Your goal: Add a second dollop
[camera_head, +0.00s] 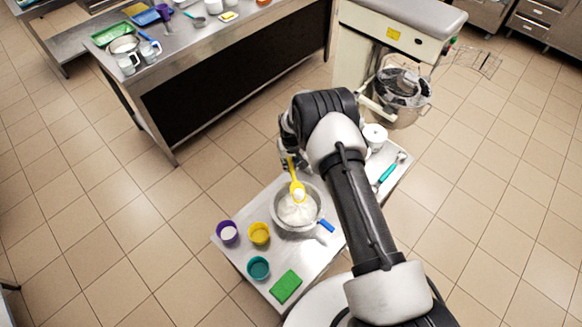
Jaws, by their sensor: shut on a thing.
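My gripper (288,160) is shut on a yellow spoon (296,184), at the upper left of my arm. The spoon points down over a steel bowl (276,212), and a white lump sits on its head. White, creamy stuff (298,212) fills much of the bowl. I cannot tell whether the spoon head touches it. Three cups stand left of the bowl: a purple cup (227,232) with white inside, a yellow cup (259,234) and a teal cup (258,268). The fingertips are small and partly hidden by my wrist.
A green sponge (286,286) lies at the small table's (238,259) near edge. A blue-handled tool (326,226) lies by the bowl. A white container (375,136) and teal-handled scoop (388,172) are right of my arm. A mixer (395,45) stands behind; the floor left is clear.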

